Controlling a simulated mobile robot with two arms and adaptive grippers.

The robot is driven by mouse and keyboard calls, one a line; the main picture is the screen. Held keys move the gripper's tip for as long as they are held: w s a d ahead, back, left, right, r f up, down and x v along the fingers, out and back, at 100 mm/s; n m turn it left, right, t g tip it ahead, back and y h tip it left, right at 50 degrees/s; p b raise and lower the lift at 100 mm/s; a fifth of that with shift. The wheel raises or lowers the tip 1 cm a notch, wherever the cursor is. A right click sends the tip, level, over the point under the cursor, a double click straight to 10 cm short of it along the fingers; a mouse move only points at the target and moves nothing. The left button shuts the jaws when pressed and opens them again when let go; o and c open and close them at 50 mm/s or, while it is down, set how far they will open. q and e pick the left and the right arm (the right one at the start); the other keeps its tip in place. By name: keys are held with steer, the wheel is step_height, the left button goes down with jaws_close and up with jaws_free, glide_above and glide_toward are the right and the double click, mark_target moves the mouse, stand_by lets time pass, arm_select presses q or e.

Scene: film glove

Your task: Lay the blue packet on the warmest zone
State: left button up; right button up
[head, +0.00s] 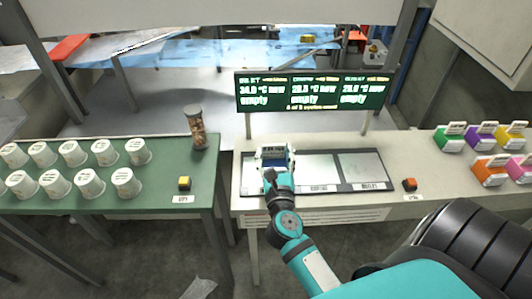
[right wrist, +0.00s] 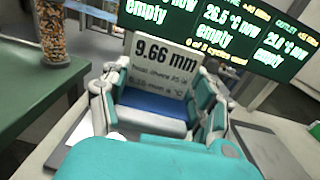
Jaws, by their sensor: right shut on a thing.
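The blue packet (head: 272,153) is in my right gripper (head: 276,165), over the left plate of the zone panel (head: 250,178). In the right wrist view the packet (right wrist: 152,102) has a blue lower part and a white tag reading 9.66 mm, with a finger on each side. I cannot tell whether the packet touches the plate. The middle plate (head: 318,168) and right plate (head: 362,166) are bare. The green display (head: 312,92) reads 34.0 °C at left, with lower values in the other two columns, and "empty" under all three. My left gripper is out of view.
A green table (head: 110,197) at left holds several white cups (head: 88,181), a jar (head: 196,128) and a yellow block (head: 184,183). An orange block (head: 409,184) and several coloured packets (head: 490,168) stand right of the panel on the pale bench.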

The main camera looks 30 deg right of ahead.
mark_target(269, 157)
steer(key=w, duration=0.3)
steer(key=shift+f, duration=0.1)
steer(key=f, duration=0.3)
steer(key=shift+w+f+b, duration=0.35)
steer(key=shift+w+b, duration=0.05)
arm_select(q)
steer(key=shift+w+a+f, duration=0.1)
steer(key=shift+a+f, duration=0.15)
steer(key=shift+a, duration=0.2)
arm_select(e)
steer(key=shift+f, duration=0.1)
steer(key=o, duration=1.2)
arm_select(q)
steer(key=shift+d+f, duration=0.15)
